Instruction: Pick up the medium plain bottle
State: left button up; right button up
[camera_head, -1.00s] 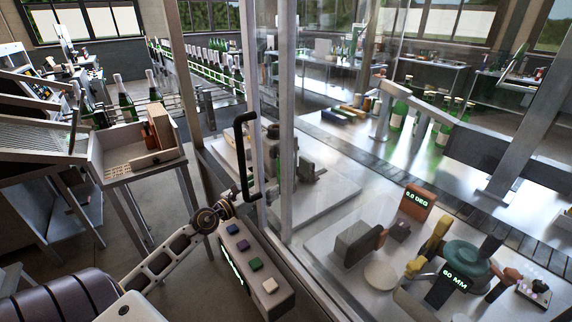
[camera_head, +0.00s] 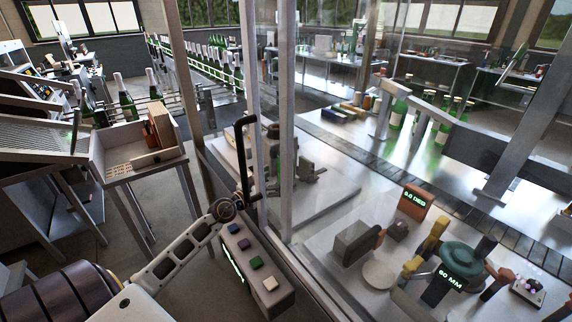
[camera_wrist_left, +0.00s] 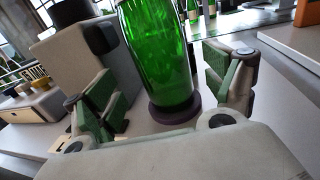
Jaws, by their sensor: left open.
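A green glass bottle (camera_wrist_left: 158,55) stands upright on a dark round base (camera_wrist_left: 175,112) in the left wrist view. Its top is cut off by the frame. My left gripper (camera_wrist_left: 165,95) is open, with one finger on each side of the bottle's lower part; a gap shows at the left finger, and contact at the right cannot be told. In the head view my left arm reaches to the black door handle, and its wrist (camera_head: 225,210) is beside it. The fingers and this bottle cannot be made out there. My right gripper is not in view.
A black door handle (camera_head: 243,155) and a box with coloured buttons (camera_head: 256,262) are close to my left wrist. Glass panels and metal posts (camera_head: 287,120) enclose the bench at right. A grey block (camera_wrist_left: 75,50) stands left of the bottle. More green bottles (camera_head: 398,112) stand behind the glass.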

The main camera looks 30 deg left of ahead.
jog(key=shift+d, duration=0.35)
pick_arm(q)
jog(key=shift+w+d+r, duration=0.1)
jog(key=shift+w+d, duration=0.1)
jog(key=shift+w, duration=0.4)
jog(key=shift+w+d+p, duration=0.2)
jog(key=shift+w+p, duration=0.05)
jog(key=shift+w, duration=0.45)
jog(key=shift+w+d+p, duration=0.15)
jog(key=shift+w+p, duration=0.05)
jog(key=shift+w, duration=0.45)
jog(key=shift+w+d, duration=0.15)
jog(key=shift+w, duration=0.4)
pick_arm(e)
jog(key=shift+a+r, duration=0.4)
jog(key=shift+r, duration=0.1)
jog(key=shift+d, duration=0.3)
